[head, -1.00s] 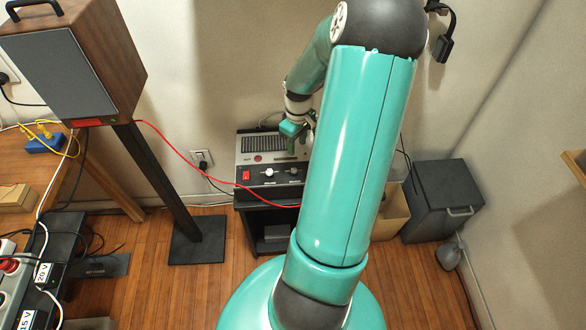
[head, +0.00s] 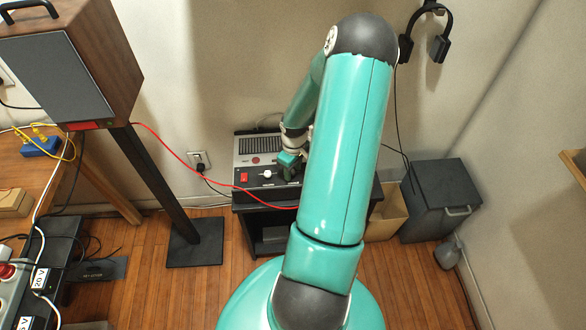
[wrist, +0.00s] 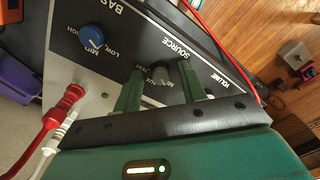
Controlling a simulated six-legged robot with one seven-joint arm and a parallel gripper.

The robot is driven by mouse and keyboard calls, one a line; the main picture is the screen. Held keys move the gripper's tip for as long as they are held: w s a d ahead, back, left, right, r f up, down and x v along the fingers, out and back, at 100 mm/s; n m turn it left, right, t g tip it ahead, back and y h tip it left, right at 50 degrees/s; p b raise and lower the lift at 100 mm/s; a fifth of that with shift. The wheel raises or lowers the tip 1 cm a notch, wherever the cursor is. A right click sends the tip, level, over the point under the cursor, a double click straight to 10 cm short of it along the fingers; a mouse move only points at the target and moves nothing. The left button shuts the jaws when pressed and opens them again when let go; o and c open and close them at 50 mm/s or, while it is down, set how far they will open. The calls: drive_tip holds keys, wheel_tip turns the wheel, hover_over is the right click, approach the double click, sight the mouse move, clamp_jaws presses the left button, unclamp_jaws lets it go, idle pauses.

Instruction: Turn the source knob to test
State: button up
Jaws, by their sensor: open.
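My gripper (wrist: 160,82) is open, with one green finger on each side of the knob; contact is not clear. In the head view my gripper (head: 289,166) is at the right part of the amplifier's (head: 250,150) front panel and hides the source knob there.
A blue-capped bass knob (wrist: 91,37) sits beside the source knob. A red plug (wrist: 62,105) and a white plug stand close to the gripper. A red cable (head: 200,165) hangs across to the amplifier. A speaker on a stand (head: 150,180) stands left; a dark bin (head: 440,195) stands right.

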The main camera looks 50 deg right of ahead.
clamp_jaws()
drive_tip(key=shift+m, duration=0.4)
drive_tip(key=m, duration=0.9)
drive_tip(key=shift+a+m, duration=0.1)
drive_tip(key=shift+m, duration=0.3)
drive_tip(key=m, duration=0.3)
drive_tip(key=shift+m, duration=0.3)
drive_tip(key=m, duration=0.3)
drive_tip(key=shift+a+m, duration=0.1)
drive_tip(key=shift+m, duration=0.2)
drive_tip(key=m, duration=0.6)
drive_tip(key=shift+w+h, duration=0.1)
drive_tip(key=shift+h, duration=0.2)
